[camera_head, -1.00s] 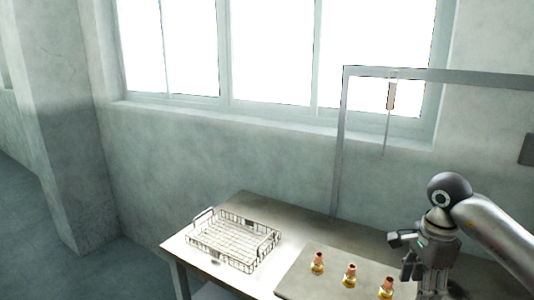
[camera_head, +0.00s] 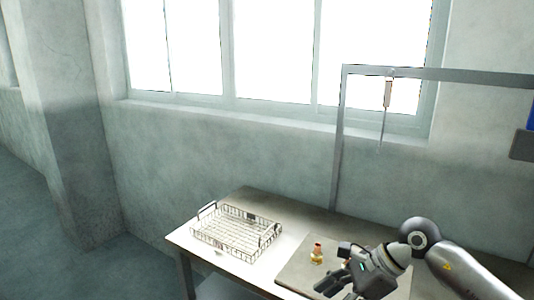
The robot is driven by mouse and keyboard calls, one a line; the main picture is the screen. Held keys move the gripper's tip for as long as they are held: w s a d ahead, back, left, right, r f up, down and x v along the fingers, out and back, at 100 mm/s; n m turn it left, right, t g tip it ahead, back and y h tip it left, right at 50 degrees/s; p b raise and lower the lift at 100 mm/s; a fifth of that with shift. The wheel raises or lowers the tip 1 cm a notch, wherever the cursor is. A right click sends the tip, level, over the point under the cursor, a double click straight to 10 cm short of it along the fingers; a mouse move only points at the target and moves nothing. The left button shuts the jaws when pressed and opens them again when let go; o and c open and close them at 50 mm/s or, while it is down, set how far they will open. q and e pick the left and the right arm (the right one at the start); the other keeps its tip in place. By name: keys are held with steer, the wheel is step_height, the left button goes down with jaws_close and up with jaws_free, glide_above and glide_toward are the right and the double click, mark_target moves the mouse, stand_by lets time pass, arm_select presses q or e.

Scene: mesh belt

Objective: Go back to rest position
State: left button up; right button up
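My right arm comes in from the right, and its gripper (camera_head: 332,287) hangs low over the grey mat (camera_head: 290,272) on the table. Its fingers are dark and small, and I cannot tell whether they are open or shut. A brass-and-copper fitting (camera_head: 317,254) stands upright on the mat, just beyond and to the left of the gripper. The other fittings are not visible; the gripper and arm cover that part of the mat. My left gripper is not in view.
An empty wire mesh basket (camera_head: 237,235) sits at the left of the table (camera_head: 262,204). A grey metal frame (camera_head: 340,140) with a hanging tool (camera_head: 387,95) rises behind the table. Bare table lies between basket and frame.

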steer(key=s+a+r+m+t+y, duration=0.35)
steer(key=a+r+m+y, duration=0.45)
steer(key=a+r+y, duration=0.4)
steer(key=w+d+m+t+h, duration=0.4)
steer(key=m+t, duration=0.4)
steer(key=m, duration=0.4)
steer(key=w+d+m+t+h, duration=0.2)
steer(key=d+m+t+h, duration=0.35)
steer(key=m+t, duration=0.4)
steer(key=s+d+f+m+g+h, duration=0.25)
steer(key=d+f+m+h, duration=0.2)
steer(key=f+m, duration=0.35)
steer(key=s+d+f+m+g+h, duration=0.2)
steer(key=d+f+m+g+h, duration=0.2)
steer(key=f+m+h, duration=0.3)
steer(key=s+f+m+g+y, duration=0.1)
steer(key=s+f+m+g, duration=0.4)
steer(key=s+f, duration=0.55)
steer(key=s+f+m+g, duration=0.3)
steer(key=s+f+g, duration=0.4)
steer(key=s, duration=0.6)
step_height(320, 180, down, 26)
steer(key=s+d+g, duration=0.1)
steer(key=s+d+f+g, duration=0.1)
steer(key=s+d+f, duration=0.1)
steer(key=s+f, duration=1.3)
steer(key=shift+s+d+f+n, duration=0.3)
steer(key=shift+s+d+n, duration=0.15)
steer(key=shift+s, duration=0.15)
